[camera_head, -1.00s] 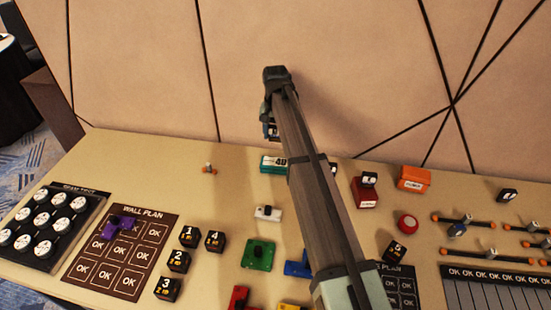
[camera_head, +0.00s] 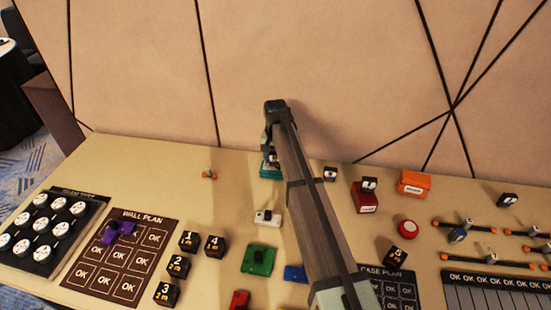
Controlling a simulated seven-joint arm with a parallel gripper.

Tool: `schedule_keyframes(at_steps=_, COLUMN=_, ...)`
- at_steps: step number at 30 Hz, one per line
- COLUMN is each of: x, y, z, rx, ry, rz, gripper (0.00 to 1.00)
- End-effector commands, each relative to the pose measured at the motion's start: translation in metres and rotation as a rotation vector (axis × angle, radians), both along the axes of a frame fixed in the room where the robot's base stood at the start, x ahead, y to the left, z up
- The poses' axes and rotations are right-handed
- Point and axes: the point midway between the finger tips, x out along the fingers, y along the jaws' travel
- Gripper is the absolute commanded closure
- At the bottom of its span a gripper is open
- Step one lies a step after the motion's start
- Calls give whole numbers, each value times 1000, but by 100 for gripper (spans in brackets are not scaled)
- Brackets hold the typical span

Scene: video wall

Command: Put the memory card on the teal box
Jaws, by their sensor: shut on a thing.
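My gripper (camera_head: 270,160) is at the far end of the arm, low over the back of the table, and shut on a small dark piece with a pale face. I take this piece to be the memory card (camera_head: 275,157), but it is small and partly covered by the fingers. The teal box (camera_head: 267,174) lies directly under the gripper. Only its left part shows; the arm and gripper hide the rest. I cannot tell whether the card touches the top of the box.
A white piece (camera_head: 267,217) and a green piece (camera_head: 258,259) lie in front. The table left of the teal box is mostly clear.

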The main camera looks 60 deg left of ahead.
Motion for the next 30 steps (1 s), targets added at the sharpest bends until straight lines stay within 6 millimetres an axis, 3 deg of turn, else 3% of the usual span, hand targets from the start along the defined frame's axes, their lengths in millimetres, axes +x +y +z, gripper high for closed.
schedule_keyframes(at_steps=6, x=0, y=0, z=-3, rx=-1, ry=1, rz=0, gripper=75)
schedule_keyframes(at_steps=7, x=0, y=0, z=-3, rx=-1, ry=1, rz=0, gripper=43)
schedule_keyframes(at_steps=14, x=0, y=0, z=-3, rx=-1, ry=1, rz=0, gripper=21)
schedule_keyframes(at_steps=23, x=0, y=0, z=0, rx=0, ry=0, rz=0, gripper=20)
schedule_keyframes(at_steps=30, x=0, y=1, z=27, rx=0, ry=0, rz=0, gripper=20)
